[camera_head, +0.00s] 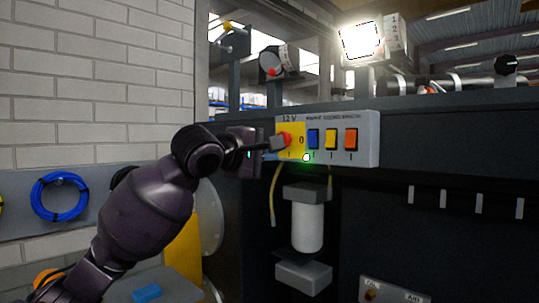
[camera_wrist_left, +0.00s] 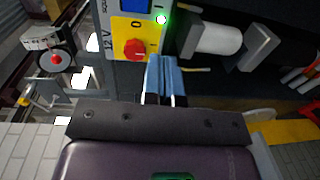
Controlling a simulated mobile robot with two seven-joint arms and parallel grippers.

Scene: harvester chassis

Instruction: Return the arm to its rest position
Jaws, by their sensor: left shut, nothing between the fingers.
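My left arm comes in from the left, and its gripper (camera_head: 276,144) points at the switch panel (camera_head: 368,153). The fingers are shut with nothing between them, and they show side by side in the left wrist view (camera_wrist_left: 163,77). The red rotary knob (camera_head: 286,138) on the yellow 12 V plate (camera_head: 296,150) is right at the fingertips. In the left wrist view the knob (camera_wrist_left: 135,49) lies just beyond and left of the tips; I cannot tell whether they touch it. My right gripper is out of view.
Blue (camera_head: 313,139), yellow (camera_head: 331,139) and orange (camera_head: 351,139) switches sit right of the knob. A white cylinder (camera_head: 308,227) hangs below the panel. A yellow hose (camera_head: 274,195) hangs near the gripper. A blue cable coil (camera_head: 60,197) hangs on the left wall.

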